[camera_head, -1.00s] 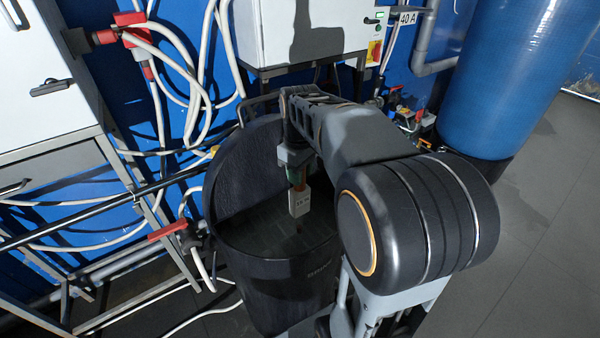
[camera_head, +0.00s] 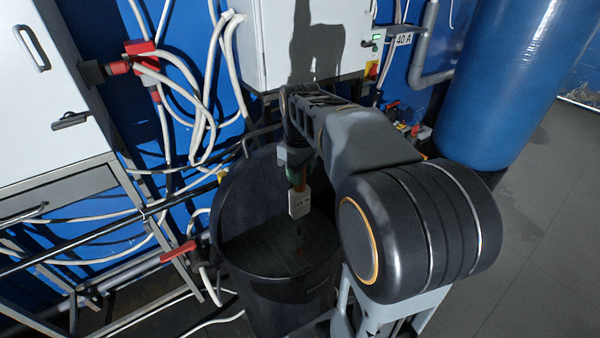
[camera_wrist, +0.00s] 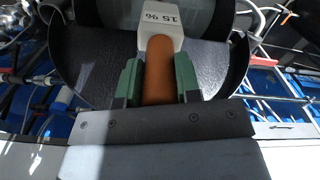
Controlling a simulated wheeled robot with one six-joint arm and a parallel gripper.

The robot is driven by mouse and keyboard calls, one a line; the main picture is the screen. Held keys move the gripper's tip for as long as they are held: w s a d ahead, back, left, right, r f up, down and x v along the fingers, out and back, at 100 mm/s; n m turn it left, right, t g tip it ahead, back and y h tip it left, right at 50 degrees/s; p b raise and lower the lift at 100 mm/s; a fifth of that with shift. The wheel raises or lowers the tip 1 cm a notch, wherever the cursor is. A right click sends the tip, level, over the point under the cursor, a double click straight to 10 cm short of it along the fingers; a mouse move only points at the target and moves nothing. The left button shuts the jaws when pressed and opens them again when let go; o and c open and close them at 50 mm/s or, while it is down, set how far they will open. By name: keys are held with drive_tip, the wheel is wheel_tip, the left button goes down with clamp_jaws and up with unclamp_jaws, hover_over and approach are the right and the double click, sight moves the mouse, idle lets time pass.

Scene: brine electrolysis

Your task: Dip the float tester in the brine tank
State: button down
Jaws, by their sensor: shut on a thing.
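The float tester shows a white block marked "15 %" (camera_wrist: 160,25) and an orange-brown handle (camera_wrist: 158,72) in the wrist view. My gripper (camera_wrist: 158,85) is shut on the handle, with a green finger on each side. In the head view the float tester (camera_head: 299,203) hangs roughly upright from my gripper (camera_head: 298,180) over the open brine tank (camera_head: 230,220). The tank is a round black tub with a dark inside. A thin dark part shows below the white block; I cannot tell whether its tip touches the liquid.
A white cabinet (camera_head: 340,40) stands behind the tank, and another white cabinet (camera_head: 45,90) is at the left. A large blue cylinder (camera_head: 505,75) stands at the right. Pale hoses (camera_head: 195,110) and a red-handled valve (camera_head: 178,252) are left of the tank. Grey floor is clear at the right.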

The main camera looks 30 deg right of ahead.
wheel_tip(320, 180, up, 11)
drive_tip(key=p, duration=0.8)
drive_tip(key=shift+r, duration=2.65)
